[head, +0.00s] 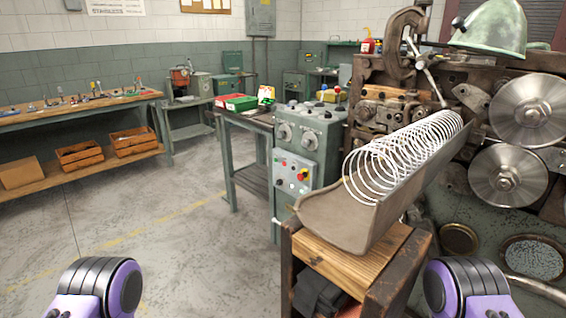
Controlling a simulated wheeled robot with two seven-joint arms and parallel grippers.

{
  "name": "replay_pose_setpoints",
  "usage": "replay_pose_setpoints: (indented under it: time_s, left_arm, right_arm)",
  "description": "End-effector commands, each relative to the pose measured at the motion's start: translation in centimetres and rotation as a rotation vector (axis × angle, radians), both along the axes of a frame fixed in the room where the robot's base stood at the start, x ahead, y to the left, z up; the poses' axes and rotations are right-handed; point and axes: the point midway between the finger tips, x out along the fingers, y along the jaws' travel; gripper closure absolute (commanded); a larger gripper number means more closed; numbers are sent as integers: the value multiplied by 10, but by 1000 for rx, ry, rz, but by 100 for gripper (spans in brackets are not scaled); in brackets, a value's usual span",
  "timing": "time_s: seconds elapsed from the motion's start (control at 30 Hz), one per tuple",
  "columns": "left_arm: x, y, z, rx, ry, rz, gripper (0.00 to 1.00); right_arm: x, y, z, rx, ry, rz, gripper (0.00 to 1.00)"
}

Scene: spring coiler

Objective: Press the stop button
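The grey-green control cabinet (312,133) stands left of the spring coiler (465,100). A light grey button panel (292,172) is on its front. A red button (301,177) sits on the panel's right part, with small yellow and dark spots near it. It looks like the stop button, but any label is too small to read. Nothing covers or touches it. Only black and purple links of my two arms show at the bottom edge, left and right. Neither gripper is in view.
A white wire coil (405,155) lies in a sloping metal chute (340,215) over a wooden stand (345,255), right of and in front of the panel. A green table (245,122) stands behind left of the cabinet. The concrete floor (165,235) at left is clear.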

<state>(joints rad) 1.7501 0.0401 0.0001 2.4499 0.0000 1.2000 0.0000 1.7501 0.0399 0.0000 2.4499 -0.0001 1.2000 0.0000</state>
Motion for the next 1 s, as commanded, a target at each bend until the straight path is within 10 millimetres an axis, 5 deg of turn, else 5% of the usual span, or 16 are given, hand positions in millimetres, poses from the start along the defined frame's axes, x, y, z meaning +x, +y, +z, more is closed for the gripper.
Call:
replay_pose_setpoints:
  time_s: [0.47,0.5,0.67,1.0]
  left_arm:
    - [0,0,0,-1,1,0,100]
    - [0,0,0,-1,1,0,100]
    - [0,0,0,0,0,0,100]
    - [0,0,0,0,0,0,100]
  right_arm:
    - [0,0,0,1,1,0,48]
    - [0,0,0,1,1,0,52]
    - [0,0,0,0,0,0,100]
    - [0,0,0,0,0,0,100]
